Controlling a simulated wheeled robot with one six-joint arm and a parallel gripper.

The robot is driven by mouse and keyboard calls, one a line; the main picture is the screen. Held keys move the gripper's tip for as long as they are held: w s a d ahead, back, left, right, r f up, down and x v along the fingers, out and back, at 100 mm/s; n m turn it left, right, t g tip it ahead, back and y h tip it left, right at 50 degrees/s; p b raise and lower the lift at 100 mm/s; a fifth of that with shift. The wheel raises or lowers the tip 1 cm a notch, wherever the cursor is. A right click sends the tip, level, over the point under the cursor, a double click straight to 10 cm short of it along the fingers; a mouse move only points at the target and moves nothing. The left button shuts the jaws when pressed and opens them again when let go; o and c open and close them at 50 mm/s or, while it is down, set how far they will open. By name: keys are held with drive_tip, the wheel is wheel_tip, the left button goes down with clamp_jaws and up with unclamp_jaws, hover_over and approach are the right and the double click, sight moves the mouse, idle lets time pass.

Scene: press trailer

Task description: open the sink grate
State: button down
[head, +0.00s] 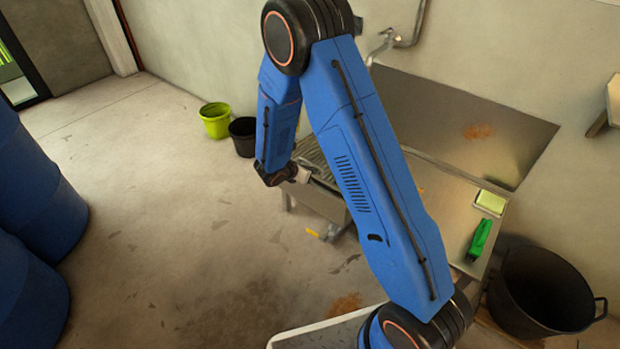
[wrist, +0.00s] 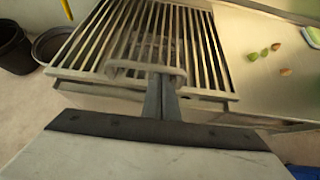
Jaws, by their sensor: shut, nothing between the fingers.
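The sink grate (wrist: 85,45) is a set of pale metal slats lying across the sink top in the wrist view. A pale loop handle (wrist: 118,72) stands out from its near edge. My gripper (wrist: 161,76) is shut and empty, its fingertips right at the middle of the handle's near bar. I cannot tell whether they touch it or reach inside the loop. In the head view my gripper (head: 301,175) is at the sink's left front. The grate (head: 312,153) shows there only in part, as my blue arm hides the rest.
The counter (head: 440,200) right of the sink holds a sponge (head: 490,201) and a green tool (head: 480,238). A black tub (head: 545,288) stands at right. Green (head: 215,120) and black (head: 243,136) buckets stand beyond the sink. Blue barrels (head: 35,195) stand left; the floor between is clear.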

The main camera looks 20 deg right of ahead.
drive_tip(key=d+r, duration=0.1)
drive_tip(key=r, duration=0.2)
drive_tip(key=w+r+g+y, duration=0.1)
drive_tip(key=r, duration=0.1)
drive_tip(key=w+d+r+y, duration=0.1)
drive_tip(key=r, duration=0.2)
drive_tip(key=shift+d+r+g, duration=0.35)
drive_tip(key=shift+g, duration=0.05)
drive_tip(key=w+d+r+g+y, duration=0.1)
drive_tip(key=w+d+r, duration=0.4)
drive_tip(key=d+r, duration=0.2)
drive_tip(key=w+d+r+g+y, duration=0.1)
drive_tip(key=w+d+r+y, duration=0.1)
drive_tip(key=w+d+r, duration=0.4)
drive_tip(key=shift+w+d+r, duration=0.15)
drive_tip(key=shift+d+r, duration=1.1)
drive_tip(key=shift+r, duration=0.75)
